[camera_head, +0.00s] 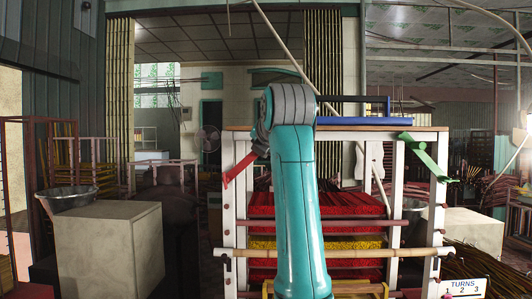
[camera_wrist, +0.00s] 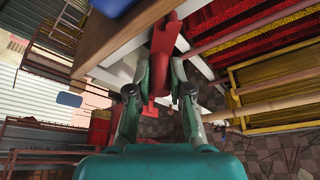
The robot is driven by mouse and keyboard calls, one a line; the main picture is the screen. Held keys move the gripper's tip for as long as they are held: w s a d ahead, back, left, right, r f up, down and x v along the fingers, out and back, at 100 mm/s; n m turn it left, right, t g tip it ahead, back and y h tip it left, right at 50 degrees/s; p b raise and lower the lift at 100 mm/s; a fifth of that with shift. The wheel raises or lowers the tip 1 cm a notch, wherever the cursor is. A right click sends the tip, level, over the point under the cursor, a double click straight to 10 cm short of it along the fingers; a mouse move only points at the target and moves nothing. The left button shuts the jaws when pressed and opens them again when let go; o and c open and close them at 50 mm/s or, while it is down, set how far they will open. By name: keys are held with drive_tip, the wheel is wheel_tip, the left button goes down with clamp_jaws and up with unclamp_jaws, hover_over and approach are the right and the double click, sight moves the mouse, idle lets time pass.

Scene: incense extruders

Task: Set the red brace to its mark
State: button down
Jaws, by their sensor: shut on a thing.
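The red brace (camera_head: 239,168) slants down to the left from the upper left corner of the incense rack (camera_head: 229,195). In the wrist view the red brace (camera_wrist: 163,45) runs down from the wooden beam, and its lower end lies between the fingers. My gripper (camera_wrist: 159,92) is shut on it, one finger on each side. In the head view my teal arm stands in front of the rack and hides most of the gripper. A green brace (camera_head: 426,156) slants down to the right at the opposite corner. I cannot make out the red brace's mark.
The rack holds red (camera_head: 345,205) and yellow (camera_head: 345,243) incense bundles, with a bamboo pole (camera_head: 395,252) across its front. A blue tray (camera_head: 365,121) lies on top. A sign reading TURNS 1 2 3 (camera_head: 464,288) stands lower right. A beige box (camera_head: 110,250) stands left.

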drive_tip(key=shift+a, duration=0.1)
idle(0.3)
drive_tip(key=c, duration=1.1)
unclamp_jaws()
drive_tip(key=shift+o, duration=0.2)
drive_tip(key=v, duration=1.2)
